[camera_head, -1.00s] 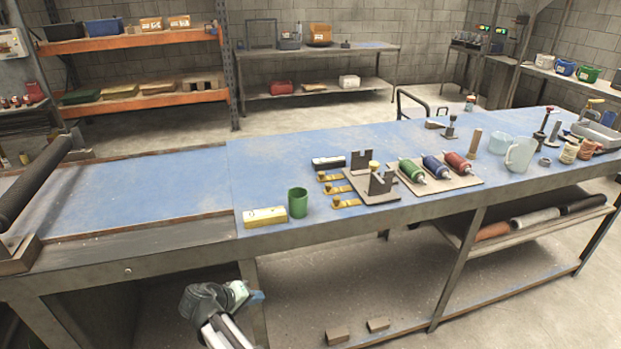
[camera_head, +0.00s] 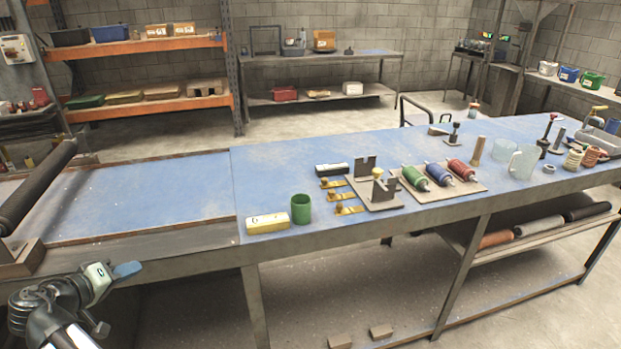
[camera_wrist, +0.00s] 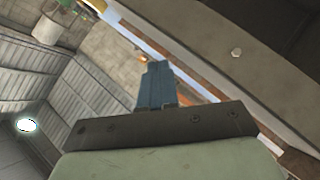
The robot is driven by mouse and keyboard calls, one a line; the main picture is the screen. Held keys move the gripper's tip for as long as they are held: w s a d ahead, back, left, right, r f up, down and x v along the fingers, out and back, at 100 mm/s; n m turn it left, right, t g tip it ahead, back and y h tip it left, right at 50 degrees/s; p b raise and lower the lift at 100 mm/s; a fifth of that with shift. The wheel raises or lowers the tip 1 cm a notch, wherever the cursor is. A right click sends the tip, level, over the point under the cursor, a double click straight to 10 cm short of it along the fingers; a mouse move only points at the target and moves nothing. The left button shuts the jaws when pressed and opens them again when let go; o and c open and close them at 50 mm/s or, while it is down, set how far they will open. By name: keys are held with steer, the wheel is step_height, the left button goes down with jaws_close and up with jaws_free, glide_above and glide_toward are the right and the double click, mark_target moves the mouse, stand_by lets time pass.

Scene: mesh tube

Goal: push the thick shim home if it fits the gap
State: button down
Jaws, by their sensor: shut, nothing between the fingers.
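Several brass shims with round knobs lie in a column on the blue bench, the far one (camera_head: 333,184), the middle one (camera_head: 341,196) and the near one (camera_head: 350,210). I cannot tell from here which is thick. Right beside them is a grey metal fixture (camera_head: 364,190) with two notched uprights and a yellowish knob near the front one; its gap is too small to judge. My gripper (camera_head: 128,268) is at the lower left, in front of the bench edge and far from the shims. Its blue fingers also show in the wrist view (camera_wrist: 157,85), shut and empty.
A yellow box (camera_head: 267,223), green cup (camera_head: 301,209) and black block (camera_head: 331,169) stand near the shims. A board (camera_head: 470,187) with green, blue and red rollers lies right of the fixture. The bench's left part is mostly clear; a black roller (camera_head: 38,185) stands at its left end.

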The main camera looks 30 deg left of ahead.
mark_target(325, 183)
steer(key=w+r+m+g+h, duration=0.1)
steer(key=w+r+m+h, duration=0.1)
steer(key=w, duration=1)
steer(key=w+r+m+g+h, duration=0.1)
steer(key=w+m, duration=0.1)
steer(key=w, duration=1.1)
steer(key=w+d+r+m+g+h, duration=0.15)
steer(key=w+d, duration=0.35)
steer(key=w, duration=0.8)
steer(key=w+d+r+m+g, duration=0.1)
steer(key=w+d+m+g, duration=0.2)
steer(key=w, duration=1)
steer(key=shift+n+t, duration=0.35)
steer(key=x, duration=0.4)
steer(key=d+x, duration=0.1)
steer(key=x, duration=0.4)
steer(key=shift+d, duration=0.25)
steer(key=shift+w+d+f, duration=0.1)
steer(key=shift+w+d, duration=0.25)
steer(key=shift+d, duration=0.25)
steer(key=shift+w+d+f, duration=0.1)
steer(key=shift+w+d, duration=0.3)
steer(key=shift+d, duration=0.25)
steer(key=shift+w+d, duration=0.35)
steer(key=shift+d, duration=0.25)
